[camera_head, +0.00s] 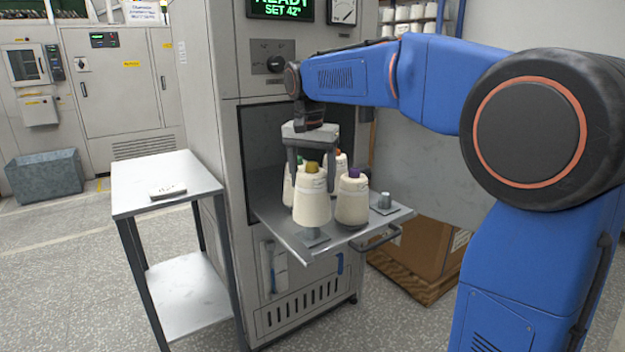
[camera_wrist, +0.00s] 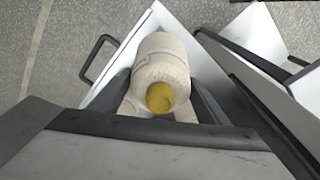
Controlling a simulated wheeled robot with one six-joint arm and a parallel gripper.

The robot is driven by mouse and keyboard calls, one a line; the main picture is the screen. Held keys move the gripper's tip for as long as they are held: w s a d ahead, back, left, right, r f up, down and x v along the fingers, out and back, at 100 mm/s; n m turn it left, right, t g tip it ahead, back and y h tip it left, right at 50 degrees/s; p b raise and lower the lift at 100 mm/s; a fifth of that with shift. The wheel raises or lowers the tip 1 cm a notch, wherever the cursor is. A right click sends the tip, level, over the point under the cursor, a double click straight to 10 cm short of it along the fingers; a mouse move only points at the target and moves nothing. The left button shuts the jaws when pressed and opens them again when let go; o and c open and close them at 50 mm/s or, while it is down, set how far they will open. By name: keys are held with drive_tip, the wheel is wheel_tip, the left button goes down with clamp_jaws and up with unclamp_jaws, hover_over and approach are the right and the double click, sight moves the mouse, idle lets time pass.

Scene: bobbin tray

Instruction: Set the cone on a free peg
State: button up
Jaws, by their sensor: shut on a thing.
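The cream yarn cone with a yellow tip (camera_head: 312,206) is between the fingers of my gripper (camera_head: 312,176), which is shut on it. The cone is upright, over the front peg of the tray (camera_head: 290,238). That peg's square base (camera_head: 312,238) shows just below the cone, with a small gap between. I cannot tell how far the peg is inside the cone. The held cone also shows in the wrist view (camera_wrist: 161,68). A bare peg (camera_head: 385,203) stands at the tray's right side.
A purple-tipped cone (camera_head: 352,202) stands close to the right of the held one. Two more cones, one green-tipped (camera_head: 288,186) and one orange-tipped (camera_head: 341,160), are partly hidden behind. A side table (camera_head: 140,182) stands left. The cabinet opening surrounds the tray's back.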

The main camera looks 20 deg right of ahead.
drive_tip(key=shift+f, duration=2.45)
idle(0.7)
drive_tip(key=o, duration=1.8)
wheel_tip(320, 180, up, 17)
drive_tip(key=s+a, duration=0.1)
drive_tip(key=shift+s+a+r, duration=0.15)
drive_tip(key=shift+s, duration=0.15)
drive_tip(key=shift+s, duration=0.1)
drive_tip(key=s+d+f+n+t, duration=0.1)
drive_tip(key=s+d+f+n, duration=0.2)
drive_tip(key=s+f, duration=1.1)
drive_tip(key=s+d+f+n+t, duration=0.2)
drive_tip(key=s+d+f+n, duration=0.2)
drive_tip(key=s+f, duration=1.1)
drive_tip(key=s+d, duration=0.1)
drive_tip(key=s, duration=0.1)
drive_tip(key=shift+s+n+t+y, duration=0.3)
drive_tip(key=shift+s+y, duration=0.1)
